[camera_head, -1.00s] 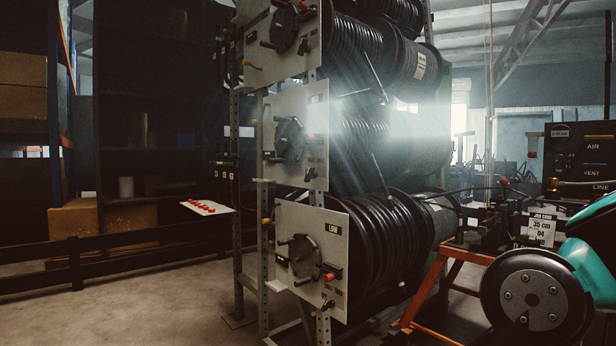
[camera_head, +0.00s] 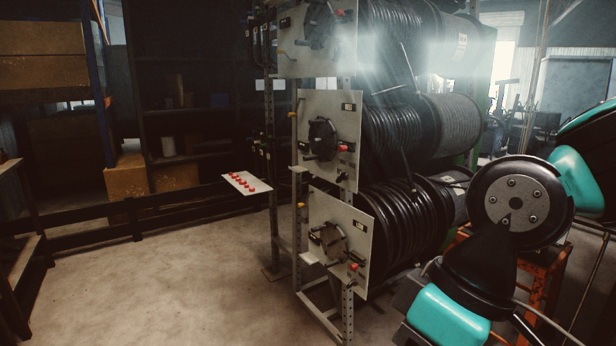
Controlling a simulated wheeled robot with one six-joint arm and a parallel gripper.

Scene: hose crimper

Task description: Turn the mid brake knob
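The middle panel (camera_head: 346,125) of the reel rack is a pale plate with a dark round hub (camera_head: 322,139) that has several pegs. A small red knob (camera_head: 343,148) sits at the hub's right side; no readable label marks it as the brake. A black hose reel (camera_head: 395,138) is behind this panel. My arm's links fill the right side of the view, to the right of the rack and apart from the middle panel. My gripper is outside the picture.
The upper panel (camera_head: 290,62) and lower panel (camera_head: 325,209) carry similar hubs and red knobs. A small shelf with red pieces (camera_head: 246,183) juts out left of the rack. Floor (camera_head: 190,270) is open in front. Dark shelving with boxes stands behind left.

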